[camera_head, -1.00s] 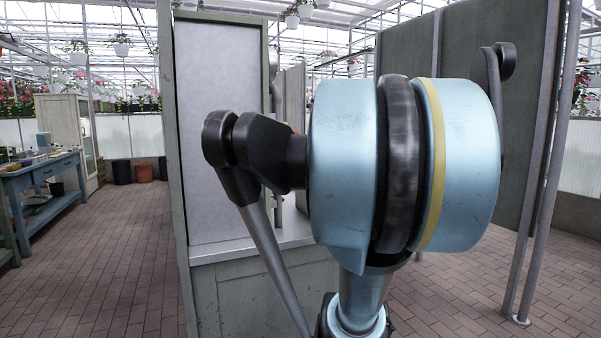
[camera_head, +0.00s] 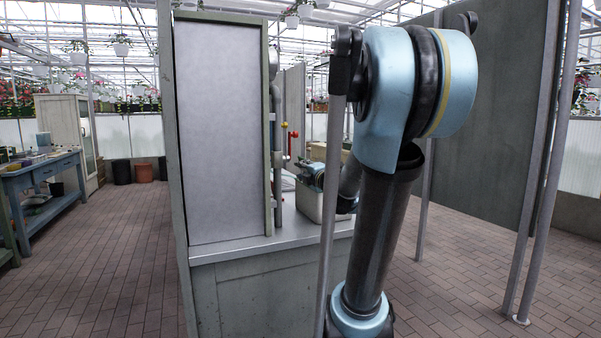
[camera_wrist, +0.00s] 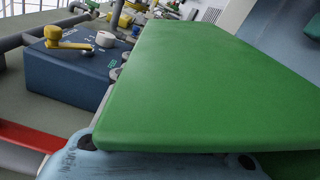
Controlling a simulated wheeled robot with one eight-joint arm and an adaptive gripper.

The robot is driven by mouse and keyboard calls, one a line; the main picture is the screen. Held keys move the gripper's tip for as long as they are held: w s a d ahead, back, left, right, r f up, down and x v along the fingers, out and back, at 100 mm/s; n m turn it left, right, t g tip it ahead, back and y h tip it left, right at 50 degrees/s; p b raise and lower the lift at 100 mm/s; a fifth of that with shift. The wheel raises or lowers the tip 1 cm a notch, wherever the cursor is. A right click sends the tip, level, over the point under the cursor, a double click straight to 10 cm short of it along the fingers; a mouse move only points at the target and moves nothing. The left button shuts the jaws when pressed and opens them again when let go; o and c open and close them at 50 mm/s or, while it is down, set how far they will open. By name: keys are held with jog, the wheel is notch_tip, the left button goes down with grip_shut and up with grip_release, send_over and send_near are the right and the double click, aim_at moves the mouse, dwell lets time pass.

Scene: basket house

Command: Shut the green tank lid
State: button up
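The green lid (camera_wrist: 195,85) fills the middle of the wrist view as a large flat panel, very close to the camera. Its near edge lies just above a worn light-blue part at the bottom of the picture, which looks like my own wrist. My gripper's fingers do not show in the wrist view. In the head view the end of my arm, with my gripper (camera_head: 309,175), is small and partly hidden beside a pale box-shaped tank (camera_head: 315,206) on the counter. I cannot tell there whether the fingers touch the lid or how far the lid is open.
A dark blue box (camera_wrist: 70,78) with a yellow lever (camera_wrist: 62,40) stands left of the lid. A red bar (camera_wrist: 30,136) is at lower left. Floor is free at left.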

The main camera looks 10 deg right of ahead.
jog(key=shift+x, duration=1.4)
jog(key=shift+s, duration=0.1)
grip_shut()
